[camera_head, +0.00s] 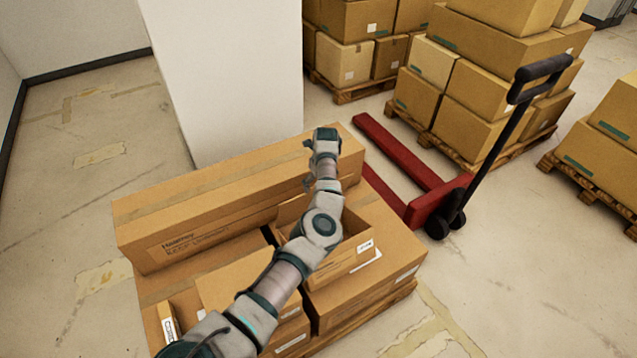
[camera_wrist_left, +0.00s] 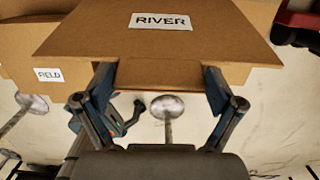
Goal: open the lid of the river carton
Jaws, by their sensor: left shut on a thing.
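In the left wrist view a brown cardboard panel with a white RIVER label (camera_wrist_left: 160,21) fills the top. Its narrow front flap (camera_wrist_left: 160,74) lies between the two fingers of my left gripper (camera_wrist_left: 159,80), which is shut on it. In the head view my left gripper (camera_head: 323,143) is at the far end of my arm, above the stacked cartons. My arm crosses over a carton (camera_head: 342,264) with a small white label too small to read; its upper part looks open, and my arm hides much of it. My right gripper is not in view.
A carton labelled FIELD (camera_wrist_left: 48,75) shows beside the river carton. A long carton (camera_head: 215,215) lies behind my arm. A white pillar (camera_head: 235,80) stands behind the stack. A red pallet jack (camera_head: 400,175) and loaded pallets stand at the right; the floor at left is clear.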

